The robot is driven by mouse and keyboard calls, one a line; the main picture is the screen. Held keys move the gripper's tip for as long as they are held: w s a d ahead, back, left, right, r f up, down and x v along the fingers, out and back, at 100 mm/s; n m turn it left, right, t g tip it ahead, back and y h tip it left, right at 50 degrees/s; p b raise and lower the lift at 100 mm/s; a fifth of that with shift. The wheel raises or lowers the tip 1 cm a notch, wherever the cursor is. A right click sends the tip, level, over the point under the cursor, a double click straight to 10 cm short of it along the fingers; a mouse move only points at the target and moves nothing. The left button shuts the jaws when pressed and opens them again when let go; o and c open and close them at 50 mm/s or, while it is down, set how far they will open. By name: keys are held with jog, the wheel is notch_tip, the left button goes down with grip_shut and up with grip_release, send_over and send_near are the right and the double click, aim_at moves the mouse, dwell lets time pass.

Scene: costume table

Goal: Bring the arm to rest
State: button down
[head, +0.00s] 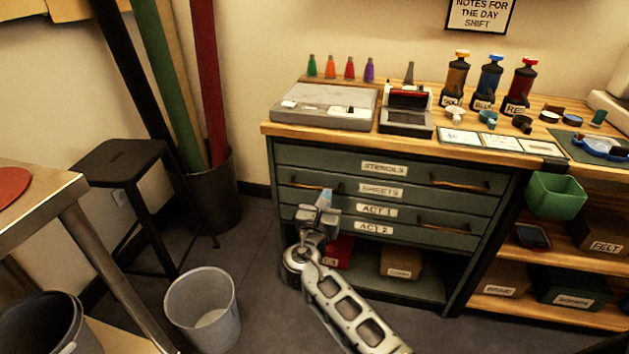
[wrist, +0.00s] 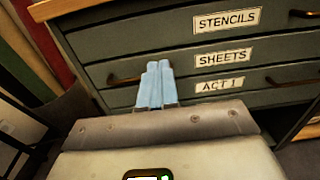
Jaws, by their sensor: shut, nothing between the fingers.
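My gripper (head: 325,198) is in front of the green drawer cabinet (head: 290,155), at the height of its middle drawers. Its pale blue fingers are together with nothing between them. In the wrist view the shut fingers of my gripper (wrist: 155,85) stand before the drawers labelled SHEETS and ACT 1. My arm (head: 350,305) reaches up from the bottom of the head view, with its elbow low in front of the cabinet. I cannot tell the exact gap between the fingers and the drawer fronts.
The wooden worktop (head: 440,150) above holds a grey flat box (head: 325,105), several bottles and stamps. A green bin (head: 556,195) hangs at the right. A white wastebasket (head: 203,308) and black stool (head: 125,165) stand left. Some floor is clear between wastebasket and cabinet.

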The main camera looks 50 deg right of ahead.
jog(key=shift+s+a, duration=0.1)
jog(key=shift+a, duration=0.05)
jog(key=s+a+f+m+t+y+p, duration=0.25)
jog(key=s+a+m+y, duration=0.2)
jog(key=s+a, duration=0.45)
jog(key=s+a+f+m+t+y+p, duration=0.2)
jog(key=s+a+m+y+p, duration=0.1)
jog(key=s+a+y, duration=0.45)
jog(key=s+a+r+m+t+y+p, duration=0.25)
jog(key=s+a+r+m, duration=0.35)
jog(key=s+a+r, duration=0.5)
jog(key=s+a+r+m+y+p, duration=0.1)
jog(key=s+r+m, duration=0.2)
jog(key=r, duration=0.3)
jog(key=s+a+r+m+t+y, duration=0.1)
jog(key=s+r+m, duration=0.3)
jog(key=r+m, duration=0.2)
jog(key=shift+s+a+r+p, duration=0.3)
jog(key=shift+a+r+p, duration=0.1)
jog(key=shift+r, duration=0.3)
